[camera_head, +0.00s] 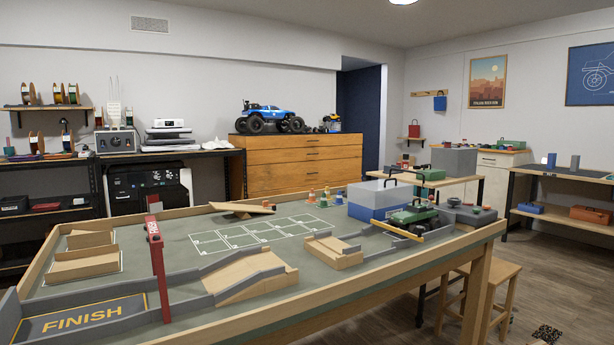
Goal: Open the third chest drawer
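A wooden chest of drawers (268,171) stands against the far wall, behind the large track table. Its wide drawer fronts are stacked one above another, with small dark handles, and they look flush and shut. The lowest part of the chest is hidden behind the track table. Neither of my grippers shows in the head view.
The track table (360,293) with wooden ramps, a red post (157,262) and a green crawler (412,217) fills the foreground, between me and the chest. A blue truck (268,118) sits on the chest. A wooden stool (492,285) stands at the right, with open floor (555,262) beyond.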

